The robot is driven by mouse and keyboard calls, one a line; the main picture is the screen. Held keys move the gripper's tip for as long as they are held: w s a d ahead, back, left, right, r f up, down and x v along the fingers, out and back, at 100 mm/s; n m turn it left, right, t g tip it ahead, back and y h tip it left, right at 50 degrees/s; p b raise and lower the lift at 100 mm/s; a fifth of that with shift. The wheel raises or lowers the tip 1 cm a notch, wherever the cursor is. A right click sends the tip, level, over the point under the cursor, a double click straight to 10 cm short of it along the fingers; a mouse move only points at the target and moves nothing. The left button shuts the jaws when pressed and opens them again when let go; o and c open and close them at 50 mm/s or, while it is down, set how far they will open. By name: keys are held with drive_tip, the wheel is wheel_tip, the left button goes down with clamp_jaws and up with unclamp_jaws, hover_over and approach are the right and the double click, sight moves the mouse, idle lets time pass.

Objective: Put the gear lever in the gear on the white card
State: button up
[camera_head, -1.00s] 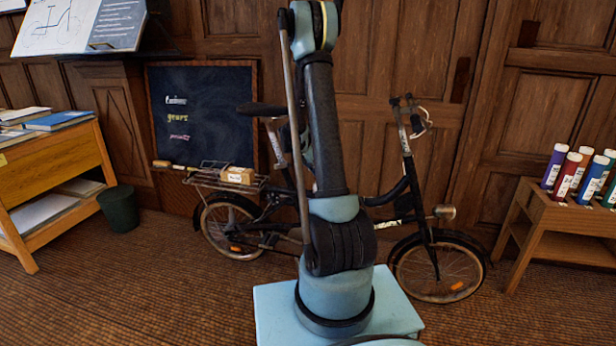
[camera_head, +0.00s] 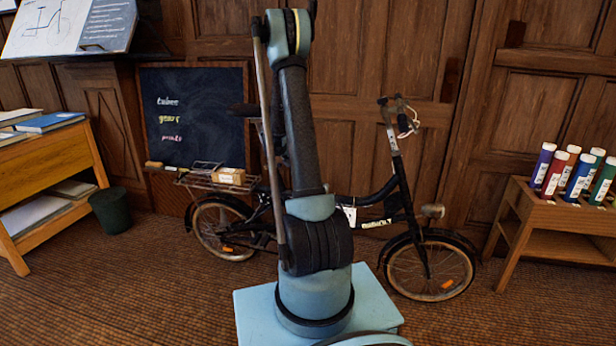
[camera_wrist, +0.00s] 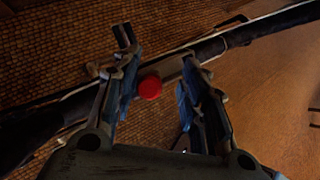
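A red knob (camera_wrist: 150,88), which looks like the gear lever's end, shows in the wrist view in front of the dark bicycle tube (camera_wrist: 240,36). My gripper (camera_wrist: 160,75) is open, with one finger on each side of the knob. The left finger is very close to it; I cannot tell if they touch. The lever's stem and its gear position are hidden. In the head view the bicycle (camera_head: 384,192) stands behind my arm. A small white patch (camera_head: 350,213), perhaps the white card, is on its frame. Its writing is too small to read.
A chalkboard (camera_head: 205,110) with written words leans on the panelled wall behind the bicycle. A wooden stand with coloured tubes (camera_head: 541,167) is at right. A wooden shelf (camera_head: 45,165) and a dark bin (camera_head: 112,209) are at left. The floor in front is clear.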

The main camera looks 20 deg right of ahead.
drive_tip(key=v, duration=1.2)
drive_tip(key=shift+f, duration=0.1)
